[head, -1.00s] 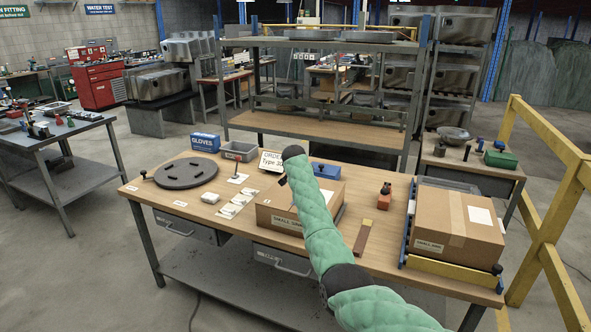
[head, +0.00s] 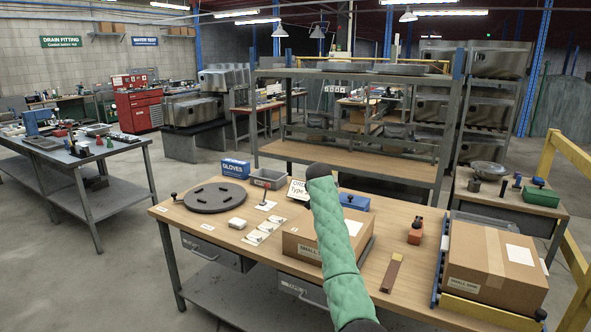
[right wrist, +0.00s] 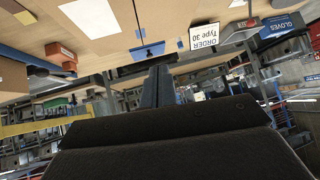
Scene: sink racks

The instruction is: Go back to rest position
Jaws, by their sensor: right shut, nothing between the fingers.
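My right arm (head: 335,235), in a green quilted sleeve, reaches up over the workbench in the head view. Its forearm hides the right gripper there. In the right wrist view my right gripper (right wrist: 158,86) shows as two dark fingers pressed together with nothing between them. It points over the bench, close in the picture to a blue box (right wrist: 148,50) and apart from the order sign (right wrist: 203,37). My left gripper is in neither view.
The workbench (head: 385,245) holds a cardboard box (head: 300,242) behind my arm, a larger box (head: 495,265) at right, a dark round plate (head: 216,196), a gloves box (head: 236,168) and a grey bin (head: 268,178). A yellow rail (head: 570,150) stands at right. Floor at left is open.

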